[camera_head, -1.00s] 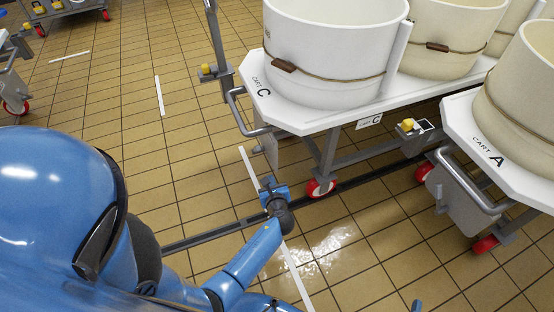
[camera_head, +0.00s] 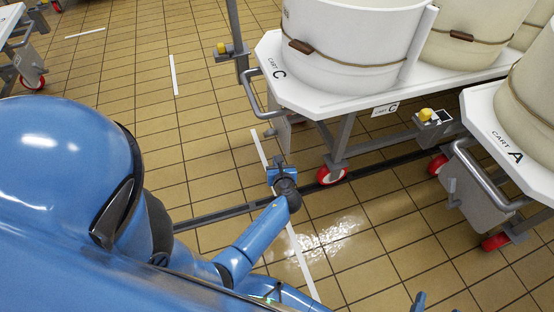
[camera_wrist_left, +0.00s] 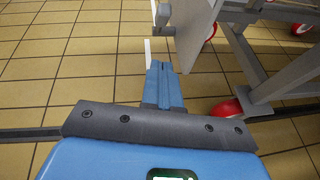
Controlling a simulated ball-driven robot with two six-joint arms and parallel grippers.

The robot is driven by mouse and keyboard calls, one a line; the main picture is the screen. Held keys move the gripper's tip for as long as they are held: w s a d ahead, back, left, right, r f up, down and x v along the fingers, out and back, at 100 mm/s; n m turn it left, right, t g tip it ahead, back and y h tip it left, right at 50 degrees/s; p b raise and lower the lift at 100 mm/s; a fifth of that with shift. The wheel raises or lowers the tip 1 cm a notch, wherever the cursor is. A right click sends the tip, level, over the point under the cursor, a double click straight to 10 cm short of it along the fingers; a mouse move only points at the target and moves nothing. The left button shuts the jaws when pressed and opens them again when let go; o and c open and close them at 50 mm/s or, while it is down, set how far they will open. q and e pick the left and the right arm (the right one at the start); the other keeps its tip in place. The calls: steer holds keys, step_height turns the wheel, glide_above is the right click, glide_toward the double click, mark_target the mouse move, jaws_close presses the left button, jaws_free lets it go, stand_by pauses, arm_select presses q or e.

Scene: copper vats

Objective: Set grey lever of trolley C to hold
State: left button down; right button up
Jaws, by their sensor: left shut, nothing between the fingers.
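Trolley C (camera_head: 345,107), a white-topped cart marked C, stands at upper right. A grey panel (camera_head: 283,137) hangs under its left end; it also shows in the left wrist view (camera_wrist_left: 193,35). A small grey piece beside the panel, which looks like the lever (camera_wrist_left: 162,15), shows at the top of the wrist view; its setting cannot be read. My left gripper (camera_head: 282,173) is shut and empty, below and apart from the panel. In the wrist view its fingers (camera_wrist_left: 162,80) point towards the grey piece. A blue tip at the bottom edge may be my right gripper (camera_head: 418,301); its fingers are not clear.
White vats (camera_head: 350,45) stand on trolley C. Its bent grey handle (camera_head: 262,100) and red wheel (camera_head: 332,175) are close to my left gripper. Trolley A (camera_head: 505,138) stands at right. A dark floor rail (camera_head: 225,214) crosses below.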

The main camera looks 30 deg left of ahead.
mark_target(271, 131)
arm_select(q)
steer(key=w+a+f+b, duration=0.1)
steer(key=w+a+b, duration=0.4)
steer(key=w+a, duration=0.2)
steer(key=shift+w+f, duration=0.15)
steer(key=shift+w, duration=0.6)
steer(key=r+p, duration=0.1)
steer(key=w+a+r+p, duration=0.1)
steer(key=shift+p, duration=0.4)
steer(key=shift+w+a+r+p, duration=0.3)
steer(key=shift+w+a+p, duration=0.05)
steer(key=shift+a+p, duration=0.15)
steer(key=shift+f, duration=0.15)
